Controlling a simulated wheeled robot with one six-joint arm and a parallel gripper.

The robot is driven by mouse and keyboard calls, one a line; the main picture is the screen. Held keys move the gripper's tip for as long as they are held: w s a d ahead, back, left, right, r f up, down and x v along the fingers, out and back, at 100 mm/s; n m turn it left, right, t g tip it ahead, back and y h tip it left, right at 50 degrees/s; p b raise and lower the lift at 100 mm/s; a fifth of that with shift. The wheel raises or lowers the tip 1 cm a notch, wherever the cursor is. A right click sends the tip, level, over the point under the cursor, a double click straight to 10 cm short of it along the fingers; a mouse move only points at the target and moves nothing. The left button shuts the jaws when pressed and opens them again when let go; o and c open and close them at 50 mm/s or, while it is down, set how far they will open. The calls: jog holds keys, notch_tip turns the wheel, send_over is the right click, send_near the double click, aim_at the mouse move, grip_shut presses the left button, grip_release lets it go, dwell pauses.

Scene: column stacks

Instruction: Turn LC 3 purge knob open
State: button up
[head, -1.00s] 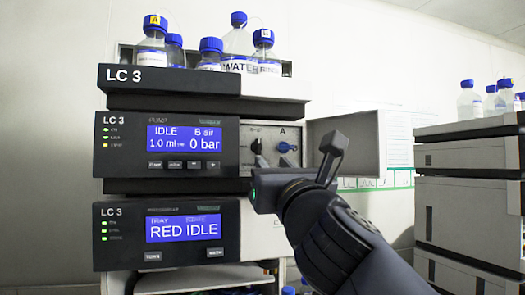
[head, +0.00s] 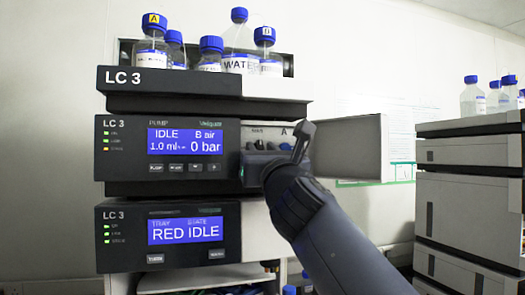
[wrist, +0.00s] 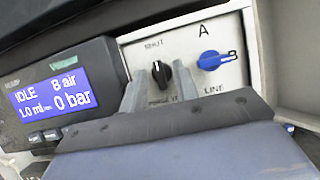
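The LC 3 pump module (head: 165,188) shows "IDLE", "B air" and "0 bar" on its blue screen. The black purge knob (wrist: 161,73) sits on the white panel right of the screen, its pale mark near the top, under a partly legible "SHUT" label. My gripper (wrist: 160,84) is open, with one grey finger on each side of the black knob; I cannot tell whether they touch it.
A blue line knob (wrist: 214,60) with A and B marks is just right of the purge knob. An open panel door (head: 347,145) stands to the right of my gripper. Bottles (head: 211,53) stand on top of the stack. Another stack (head: 468,160) is at far right.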

grip_shut()
jog(key=shift+d+n+g+y+p, duration=0.15)
jog(key=shift+n+y+p, duration=0.3)
jog(key=shift+n+p, duration=0.4)
jog(key=shift+a+n+g+y+p, duration=0.15)
jog(key=shift+n+y+p, duration=0.35)
jog(key=shift+n, duration=0.65)
jog(key=n+p, duration=0.1)
jog(key=n+g+y, duration=0.1)
jog(key=n, duration=0.1)
jog(key=shift+d+r+y+p, duration=0.1)
jog(key=shift+d+y+p, duration=0.15)
jog(key=shift+p, duration=0.1)
jog(key=n+g+y+p, duration=0.1)
jog(key=n, duration=0.2)
jog(key=n+g+y, duration=0.1)
jog(key=n+g, duration=0.1)
jog(key=n, duration=0.2)
jog(key=shift+w+n+p, duration=0.1)
jog(key=shift+n+p, duration=0.2)
jog(key=shift+p, duration=0.1)
jog(key=n+g+p, duration=0.1)
jog(key=n, duration=0.2)
jog(key=n+g+p, duration=0.1)
jog(key=n, duration=0.2)
jog(key=shift+r+n+g, duration=0.15)
jog(key=shift+n+g, duration=0.15)
